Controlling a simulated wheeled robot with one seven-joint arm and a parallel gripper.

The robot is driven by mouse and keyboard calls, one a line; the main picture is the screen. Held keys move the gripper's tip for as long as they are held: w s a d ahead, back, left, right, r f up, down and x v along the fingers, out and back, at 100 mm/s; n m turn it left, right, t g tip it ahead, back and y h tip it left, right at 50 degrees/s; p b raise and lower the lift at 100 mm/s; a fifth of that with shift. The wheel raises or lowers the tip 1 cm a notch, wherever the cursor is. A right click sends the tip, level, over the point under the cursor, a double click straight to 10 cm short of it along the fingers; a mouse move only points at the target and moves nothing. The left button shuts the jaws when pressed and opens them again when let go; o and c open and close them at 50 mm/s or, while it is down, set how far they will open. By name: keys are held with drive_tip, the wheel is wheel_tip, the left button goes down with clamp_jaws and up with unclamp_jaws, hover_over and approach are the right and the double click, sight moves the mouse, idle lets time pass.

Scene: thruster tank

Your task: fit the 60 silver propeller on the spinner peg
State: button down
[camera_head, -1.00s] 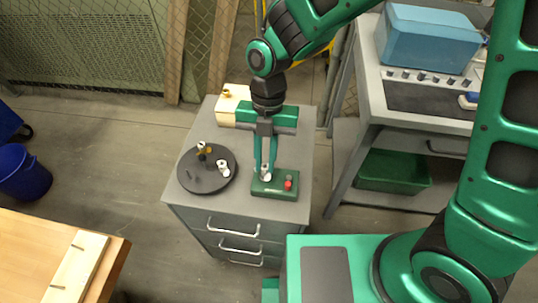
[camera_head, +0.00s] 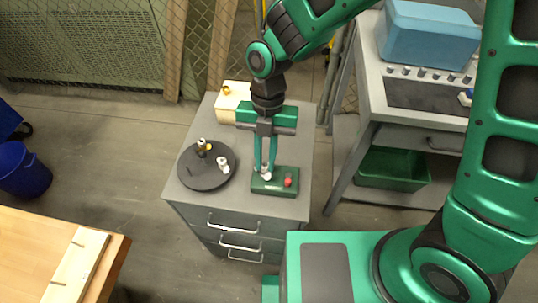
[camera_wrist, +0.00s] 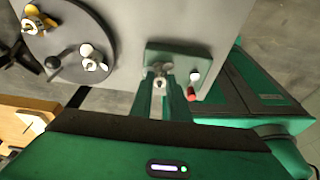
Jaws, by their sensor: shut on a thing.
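My gripper (camera_head: 266,173) points down with its fingers closed on a small silver piece, which looks like the silver propeller (camera_wrist: 159,80). The fingertips are over the left part of a green box (camera_head: 285,187) on the grey cabinet. The box also shows in the wrist view (camera_wrist: 180,54). The fingers hide the spot beneath them, so I cannot tell whether the propeller is around a peg or just above it. No number is readable. A round black tray (camera_head: 207,184) left of the box carries a yellow propeller (camera_wrist: 36,20) and a white one (camera_wrist: 91,60).
A red knob (camera_head: 288,182) stands on the box's right side, close to my fingers; a white knob (camera_wrist: 194,76) shows beside it. A cream block (camera_head: 232,98) is at the cabinet's back. The cabinet top (camera_head: 240,206) is bare in front of the tray.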

drive_tip(key=c, duration=1.6)
unclamp_jaws()
drive_tip(key=v, duration=0.9)
drive_tip(key=s+v, duration=0.1)
drive_tip(key=v, duration=0.4)
drive_tip(key=shift+r, duration=0.5)
drive_tip(key=shift+w, duration=0.1)
